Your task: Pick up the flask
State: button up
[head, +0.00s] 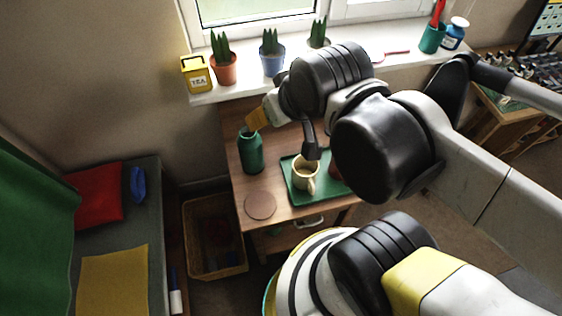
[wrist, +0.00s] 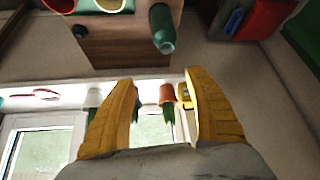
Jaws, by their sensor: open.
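The flask (head: 250,152) is a dark green bottle standing upright at the left back of the wooden table. It also shows in the wrist view (wrist: 162,32), near the top centre, beyond my fingertips. My gripper (head: 254,119) shows in the head view as a yellow finger, which overlaps the picture just above the flask's top. In the wrist view my gripper (wrist: 157,80) has two yellow fingers spread wide with nothing held between them. The flask is apart from the fingers. My arm hides part of the table's right side in the head view.
A green tray (head: 301,194) with a cream mug (head: 305,175) lies right of the flask. A round brown coaster (head: 260,205) lies in front. Potted plants and a yellow tea tin (head: 196,76) stand on the windowsill (head: 210,97) behind. A basket (head: 213,262) is below left.

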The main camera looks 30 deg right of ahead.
aim_at(249, 145)
jog(key=k+l+z, duration=0.15)
jog(key=k, duration=0.3)
jog(key=k+l+z, duration=0.1)
jog(key=k, duration=0.35)
jog(key=k+l+z, duration=0.15)
jog(key=k, duration=0.3)
jog(key=l, duration=0.1)
